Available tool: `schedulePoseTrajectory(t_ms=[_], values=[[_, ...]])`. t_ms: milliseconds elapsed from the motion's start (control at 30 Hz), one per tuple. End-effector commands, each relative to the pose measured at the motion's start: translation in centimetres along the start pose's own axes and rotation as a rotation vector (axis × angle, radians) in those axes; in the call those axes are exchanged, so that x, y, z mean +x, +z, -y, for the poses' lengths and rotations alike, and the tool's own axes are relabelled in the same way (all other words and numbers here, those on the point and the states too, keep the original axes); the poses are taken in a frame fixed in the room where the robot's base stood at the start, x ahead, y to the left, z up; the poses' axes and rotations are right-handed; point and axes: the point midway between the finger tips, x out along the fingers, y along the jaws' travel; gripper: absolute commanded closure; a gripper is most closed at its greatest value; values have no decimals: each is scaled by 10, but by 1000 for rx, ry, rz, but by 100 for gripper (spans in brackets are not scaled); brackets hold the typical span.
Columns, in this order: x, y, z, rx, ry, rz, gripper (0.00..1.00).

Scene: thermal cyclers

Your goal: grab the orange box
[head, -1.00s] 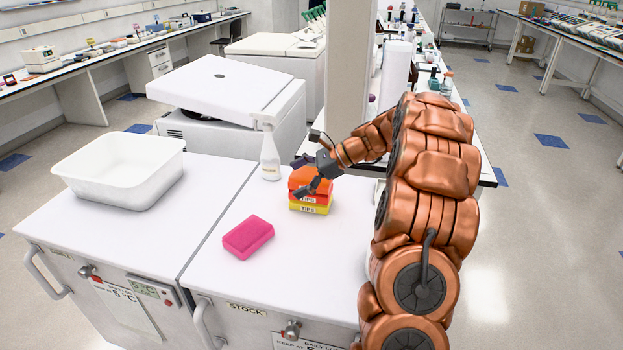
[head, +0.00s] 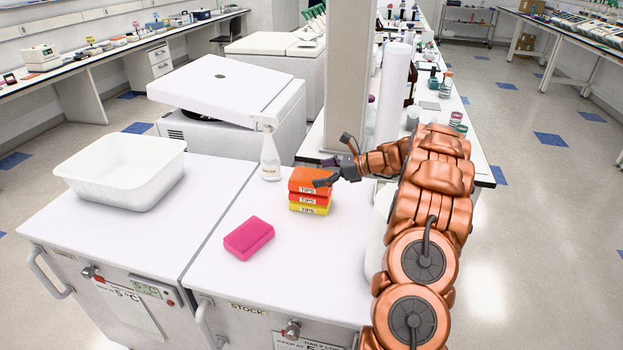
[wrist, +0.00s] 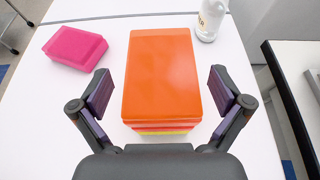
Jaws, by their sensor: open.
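My gripper (head: 328,172) is at the right side of the stack. In the wrist view my gripper (wrist: 163,92) is open and empty, with one finger on each side of the near part of the box and gaps on both sides.
A pink box (head: 248,237) lies to the left front of the stack. A white spray bottle (head: 270,157) stands behind the stack. A white tub (head: 125,172) sits on the left cabinet. The front of the cabinet top is clear.

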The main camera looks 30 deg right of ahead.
Motion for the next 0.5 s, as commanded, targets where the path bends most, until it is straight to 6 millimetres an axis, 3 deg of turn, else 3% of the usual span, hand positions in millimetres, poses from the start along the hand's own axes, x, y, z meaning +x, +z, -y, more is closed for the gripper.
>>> schedulePoseTrajectory(t_ms=[233,500], values=[[28,-1,0,0,1,-1,0],[34,-2,0,-1,0,0,0]])
